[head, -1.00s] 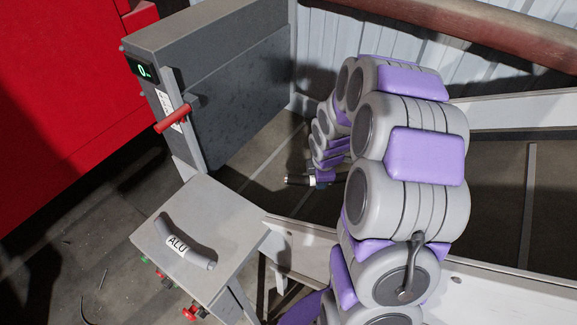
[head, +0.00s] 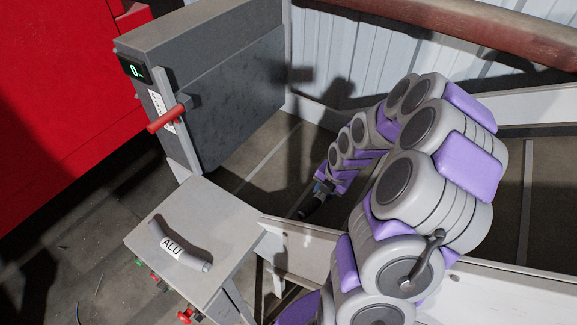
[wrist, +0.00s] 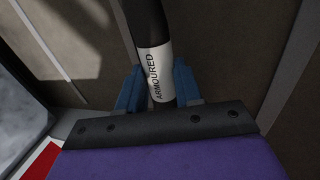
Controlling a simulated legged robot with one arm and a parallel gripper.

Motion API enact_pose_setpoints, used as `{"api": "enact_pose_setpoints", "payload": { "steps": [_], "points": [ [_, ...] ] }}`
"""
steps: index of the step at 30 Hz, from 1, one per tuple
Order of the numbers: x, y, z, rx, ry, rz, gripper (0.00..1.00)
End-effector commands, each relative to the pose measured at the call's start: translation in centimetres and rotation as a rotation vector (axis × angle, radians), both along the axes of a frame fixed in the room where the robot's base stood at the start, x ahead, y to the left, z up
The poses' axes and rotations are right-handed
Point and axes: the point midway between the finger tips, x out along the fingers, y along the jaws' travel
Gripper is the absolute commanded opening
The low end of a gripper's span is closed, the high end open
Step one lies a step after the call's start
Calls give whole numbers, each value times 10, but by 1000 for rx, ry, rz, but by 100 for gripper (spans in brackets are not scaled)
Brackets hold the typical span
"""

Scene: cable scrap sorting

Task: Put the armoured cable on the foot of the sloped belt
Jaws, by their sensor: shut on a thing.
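My gripper (head: 324,187) is shut on the armoured cable (head: 310,206), a short dark piece with a white band. In the wrist view the two blue fingers (wrist: 157,72) close on the cable (wrist: 145,22) at its white label, which reads ARMOURED. In the head view the gripper and cable are over the dark brown sloped belt (head: 262,178), which has pale crossbars and light side walls. The cable points down and left. I cannot tell whether its end touches the belt. The arm hides part of the belt.
A grey upright housing (head: 235,90) with a green display and a red handle (head: 166,118) stands left of the belt. A small grey table (head: 215,215) in front holds a cable piece labelled ALU (head: 180,250). A red container (head: 70,90) is at far left.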

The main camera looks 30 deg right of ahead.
Motion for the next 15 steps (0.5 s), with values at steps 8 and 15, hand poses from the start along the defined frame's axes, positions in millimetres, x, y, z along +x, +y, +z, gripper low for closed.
{"api": "enact_pose_setpoints", "payload": {
  "steps": [8,15],
  "points": [
    [30,-15,-4,-4,-5,11,0],
    [64,-32,-9,-3,-1,12,0]
  ]
}}
